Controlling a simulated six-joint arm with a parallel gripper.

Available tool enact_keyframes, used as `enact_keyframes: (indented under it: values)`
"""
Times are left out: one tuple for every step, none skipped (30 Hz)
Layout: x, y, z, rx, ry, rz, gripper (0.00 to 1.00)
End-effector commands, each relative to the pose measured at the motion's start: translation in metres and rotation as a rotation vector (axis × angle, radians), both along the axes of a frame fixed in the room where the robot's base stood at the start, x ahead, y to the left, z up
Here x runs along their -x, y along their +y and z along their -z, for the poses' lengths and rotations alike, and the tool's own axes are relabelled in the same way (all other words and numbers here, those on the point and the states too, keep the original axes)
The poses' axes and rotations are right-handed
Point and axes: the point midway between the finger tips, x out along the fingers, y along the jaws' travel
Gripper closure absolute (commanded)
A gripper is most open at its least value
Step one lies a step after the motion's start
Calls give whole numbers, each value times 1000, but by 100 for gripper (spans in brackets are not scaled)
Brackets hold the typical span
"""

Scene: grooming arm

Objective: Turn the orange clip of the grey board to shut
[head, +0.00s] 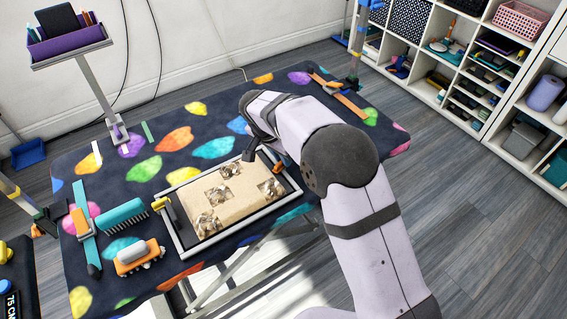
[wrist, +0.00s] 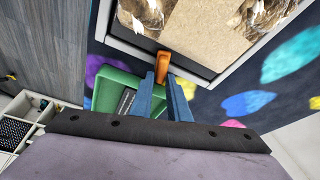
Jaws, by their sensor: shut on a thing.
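The grey board (head: 184,237) is a grey-rimmed frame lying on the patterned table, with a tan panel with brown and white tufts inside. Its rim also shows at the top of the wrist view (wrist: 150,46). The orange clip (wrist: 163,67) is at the board's edge, and a small part of it shows in the head view (head: 278,164) beside the arm. My gripper (wrist: 167,84) has its blue fingers close together on the clip's near end. The arm hides most of the gripper in the head view. The contact itself is small in the picture.
A yellow clip (head: 161,203) sits at the board's left corner. A teal brush (head: 122,215) and an orange-based brush (head: 138,256) lie to the left. A purple tray on a post (head: 70,38) stands at the back left. White shelves (head: 480,70) stand at the right.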

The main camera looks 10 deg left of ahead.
Motion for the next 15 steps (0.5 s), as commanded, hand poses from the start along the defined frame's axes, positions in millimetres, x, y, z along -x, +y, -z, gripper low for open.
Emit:
enact_keyframes:
  values:
    - [1,-1,1,4,3,-1,100]
    - [1,-1,1,4,3,-1,100]
    - [1,-1,1,3,2,-1,100]
    - [1,-1,1,4,3,-1,100]
    - [1,-1,1,3,3,1,100]
    - [1,-1,1,3,3,10,100]
    - [1,-1,1,3,2,23,100]
    - [0,0,1,3,3,40,100]
    - [0,0,1,3,2,69,100]
    - [0,0,1,3,1,94,100]
    - [0,0,1,3,3,120,100]
    - [0,0,1,4,3,154,100]
    - [0,0,0,4,2,178,100]
    - [0,0,0,2,2,198,100]
    - [0,0,1,3,3,219,100]
